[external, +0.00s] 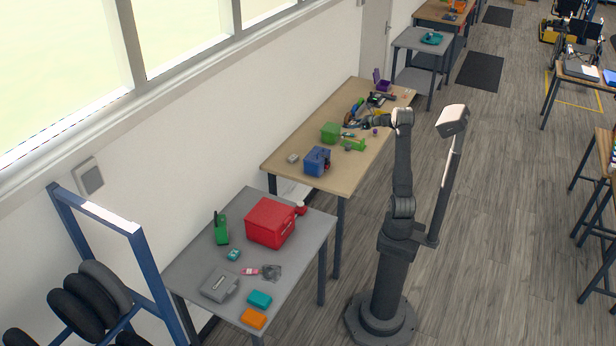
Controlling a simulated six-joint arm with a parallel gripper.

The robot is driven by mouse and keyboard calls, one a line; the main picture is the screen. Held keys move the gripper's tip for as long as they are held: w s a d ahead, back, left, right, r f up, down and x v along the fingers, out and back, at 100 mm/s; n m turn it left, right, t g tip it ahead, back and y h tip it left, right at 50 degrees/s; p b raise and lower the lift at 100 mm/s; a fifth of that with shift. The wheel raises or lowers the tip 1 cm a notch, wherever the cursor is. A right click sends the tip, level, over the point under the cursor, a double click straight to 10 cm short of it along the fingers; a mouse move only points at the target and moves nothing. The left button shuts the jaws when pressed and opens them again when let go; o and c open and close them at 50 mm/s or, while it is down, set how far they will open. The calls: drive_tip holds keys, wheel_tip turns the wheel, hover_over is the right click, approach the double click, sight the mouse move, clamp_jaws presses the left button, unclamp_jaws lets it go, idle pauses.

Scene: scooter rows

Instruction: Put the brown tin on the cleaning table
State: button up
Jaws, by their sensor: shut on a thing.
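My gripper (356,123) is low over the far part of the wooden workbench (283,160), among tools and small parts. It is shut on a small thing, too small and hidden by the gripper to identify. I cannot make out a brown tin anywhere in the external view. The near grey table (195,262) carries a green bottle-like item (221,230) and teal (260,299) and orange (253,318) blocks; it may be the cleaning table, but no label shows.
The grey table also holds a red case (270,223), a grey box (219,285) and small items. A blue box (317,161) and a green box (330,132) stand on the workbench. Another grey table (415,41) stands beyond. A blue tyre rack (140,262) stands at left.

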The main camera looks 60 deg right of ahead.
drive_tip(key=w+a+n+g+y, duration=0.1)
drive_tip(key=w+a+n+y, duration=0.25)
drive_tip(key=a, duration=0.75)
drive_tip(key=w+a+n+g+y, duration=0.15)
drive_tip(key=w+a, duration=0.35)
drive_tip(key=a, duration=0.6)
drive_tip(key=n+g+y, duration=0.8)
drive_tip(key=n+g, duration=0.3)
drive_tip(key=n, duration=0.2)
hover_over(300, 248)
drive_tip(key=f, duration=2.1)
drive_tip(key=shift+d+f, duration=0.15)
drive_tip(key=shift+d, duration=0.1)
drive_tip(key=shift+a+f, duration=0.1)
drive_tip(key=shift+a, duration=0.05)
drive_tip(key=shift+f, duration=1.95)
